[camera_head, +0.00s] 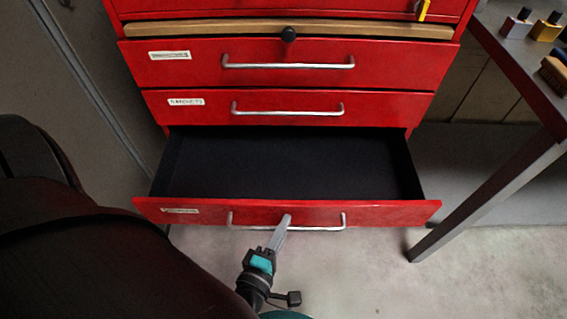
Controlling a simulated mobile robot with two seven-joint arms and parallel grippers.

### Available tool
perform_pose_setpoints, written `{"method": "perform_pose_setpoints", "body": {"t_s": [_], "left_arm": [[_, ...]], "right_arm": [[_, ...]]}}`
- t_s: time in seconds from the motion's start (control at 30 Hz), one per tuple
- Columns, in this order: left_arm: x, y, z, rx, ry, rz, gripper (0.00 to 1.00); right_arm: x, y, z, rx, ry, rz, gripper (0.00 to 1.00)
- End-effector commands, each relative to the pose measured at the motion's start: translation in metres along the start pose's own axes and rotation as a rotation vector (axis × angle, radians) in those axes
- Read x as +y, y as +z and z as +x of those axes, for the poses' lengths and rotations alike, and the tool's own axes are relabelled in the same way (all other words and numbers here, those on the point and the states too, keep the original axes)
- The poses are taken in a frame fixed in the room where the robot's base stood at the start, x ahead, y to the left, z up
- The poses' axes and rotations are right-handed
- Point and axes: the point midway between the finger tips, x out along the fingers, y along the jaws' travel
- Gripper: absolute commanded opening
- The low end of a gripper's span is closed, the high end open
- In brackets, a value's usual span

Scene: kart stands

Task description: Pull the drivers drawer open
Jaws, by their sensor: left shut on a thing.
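The lowest visible drawer (400,211) of the red cabinet stands well open, and its dark inside looks empty. Its front bears a white label (180,210), too small to read, so I cannot tell if it is the drivers drawer. A silver bar handle (325,229) runs across that front. My left gripper (285,220) is shut on the handle near its middle. My right gripper is not in view.
Closed drawers with silver handles sit above, one labelled apparently ratchets (186,101). A wooden ledge (200,30) with a black knob (288,34) is higher up. A table leg (490,195) stands at right. The grey floor (390,285) in front is clear.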

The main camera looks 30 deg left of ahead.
Motion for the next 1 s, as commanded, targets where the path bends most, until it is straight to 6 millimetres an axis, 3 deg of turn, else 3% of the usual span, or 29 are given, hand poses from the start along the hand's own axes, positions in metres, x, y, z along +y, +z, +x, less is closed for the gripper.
{"method": "perform_pose_setpoints", "body": {"t_s": [0.47,0.5,0.6,1.0], "left_arm": [[-0.0014,0.003,-0.0087,0.002,0.003,0.001,0.0],[-0.0014,0.003,-0.0087,0.002,0.003,0.001,0.16],[-0.0014,0.003,-0.0086,0.002,0.002,0.001,0.27],[-0.0017,0.0034,-0.0084,0.0,0.001,0.0,0.27]], "right_arm": [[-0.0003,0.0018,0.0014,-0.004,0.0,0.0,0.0],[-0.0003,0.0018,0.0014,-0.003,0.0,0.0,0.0],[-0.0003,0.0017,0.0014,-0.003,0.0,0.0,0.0],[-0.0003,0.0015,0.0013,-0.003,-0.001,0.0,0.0]]}}
